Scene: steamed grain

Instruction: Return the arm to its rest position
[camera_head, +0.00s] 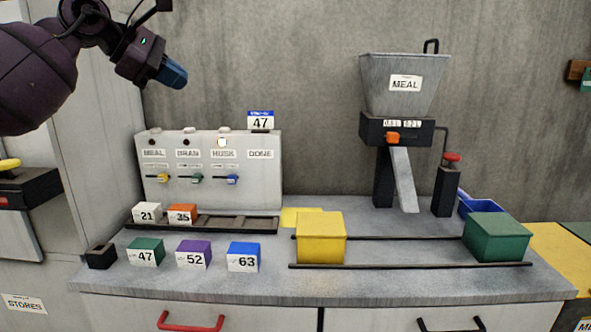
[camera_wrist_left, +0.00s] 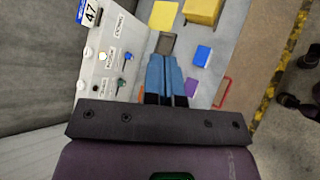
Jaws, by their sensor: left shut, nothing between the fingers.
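My left arm comes in from the upper left of the head view, raised well above the counter. Its gripper (camera_head: 172,73) has blue fingers, which are together with nothing between them. In the left wrist view the same blue fingers (camera_wrist_left: 167,78) sit side by side, with the panel and counter beyond them. The gripper touches nothing. My right gripper does not show in either view.
Below stand a panel (camera_head: 262,165) with levers, several numbered blocks including a blue one (camera_head: 243,256), a yellow box (camera_head: 320,238) and a green box (camera_head: 497,238) on rails. A meal hopper (camera_head: 403,95) stands behind. The air around my gripper is clear.

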